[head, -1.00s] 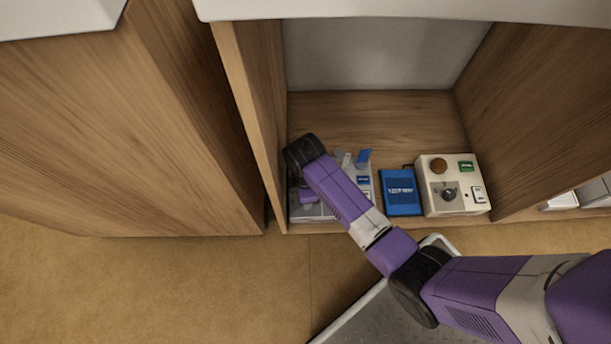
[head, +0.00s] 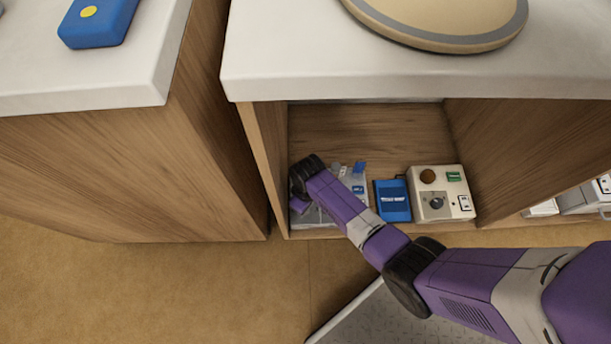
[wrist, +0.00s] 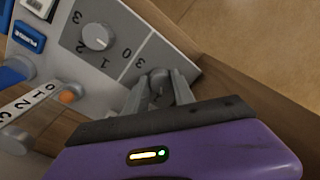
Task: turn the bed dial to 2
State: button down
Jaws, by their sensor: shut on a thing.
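A grey control panel (head: 312,218) lies at the left of the open shelf in the head view, partly hidden by my arm. In the wrist view, its sloped face (wrist: 185,32) carries a light grey round knob (wrist: 97,36) with printed numbers around it. A second, darker knob (wrist: 158,78) sits nearer my gripper, beside more numbers. My gripper (wrist: 159,92) is shut on this darker knob, one finger on each side. Its pointer and setting are hard to read. In the head view my gripper's fingers are hidden behind my wrist.
A lever strip (wrist: 25,105) with numbers and an orange tip, plus blue switches (wrist: 28,37), lie beside the knobs. A blue box (head: 393,203) and a cream box (head: 424,205) with its own dial stand to the right. Wooden walls (head: 263,160) close in the shelf.

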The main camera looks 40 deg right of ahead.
jog(key=shift+m+p, duration=0.5)
jog(key=shift+m, duration=0.8)
jog(key=c, duration=1.1)
grip_release()
jog(key=shift+o, duration=0.2)
jog(key=shift+d+r+p, duration=0.15)
jog(key=shift+r+p, duration=1.95)
jog(key=shift+r, duration=1.8)
